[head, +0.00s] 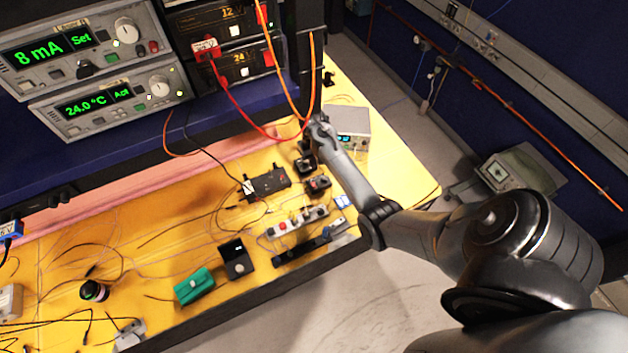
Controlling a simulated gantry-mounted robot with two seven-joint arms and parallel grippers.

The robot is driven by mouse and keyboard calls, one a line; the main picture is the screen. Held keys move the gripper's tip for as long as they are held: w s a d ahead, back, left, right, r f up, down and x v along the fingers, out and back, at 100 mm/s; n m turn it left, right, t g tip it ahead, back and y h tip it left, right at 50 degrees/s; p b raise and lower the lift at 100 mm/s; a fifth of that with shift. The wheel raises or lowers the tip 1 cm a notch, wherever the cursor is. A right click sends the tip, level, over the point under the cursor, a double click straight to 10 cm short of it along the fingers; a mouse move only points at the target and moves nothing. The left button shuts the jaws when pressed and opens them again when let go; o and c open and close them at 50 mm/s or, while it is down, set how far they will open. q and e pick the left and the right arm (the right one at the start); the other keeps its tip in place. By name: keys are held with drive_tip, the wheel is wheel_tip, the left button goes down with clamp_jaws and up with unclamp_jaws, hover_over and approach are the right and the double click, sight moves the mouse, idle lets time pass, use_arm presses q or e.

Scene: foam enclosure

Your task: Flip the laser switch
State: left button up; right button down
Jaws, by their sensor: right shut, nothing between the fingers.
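No part in view is clearly marked as the laser switch, so I cannot tell which one it is. The upper bench unit (75,45) reads "8 mA Set" and has a knob and small buttons. The lower unit (115,100) reads "24.0 °C Act". My right arm reaches in from the lower right over the bench. My right gripper (304,164) is small and dark at its end, pointing down near a black box (269,184). It is shut and empty. I cannot tell whether it touches anything. My left gripper is out of view.
A power strip (297,222), a black open case (237,260) and a green case (194,286) lie on the yellow bench (150,300). A small grey instrument (350,122) stands beyond my wrist. Orange and red cables (312,70) hang close to it. Loose wires cover the left side.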

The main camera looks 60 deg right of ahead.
drive_tip(key=shift+f, duration=0.15)
drive_tip(key=b, duration=0.1)
approach(314, 187)
wheel_tip(314, 187, down, 5)
drive_tip(key=b, duration=0.6)
drive_tip(key=shift+f, duration=0.1)
drive_tip(key=shift+f+b, duration=0.7)
drive_tip(key=shift+b, duration=0.15)
drive_tip(key=shift+f, duration=0.1)
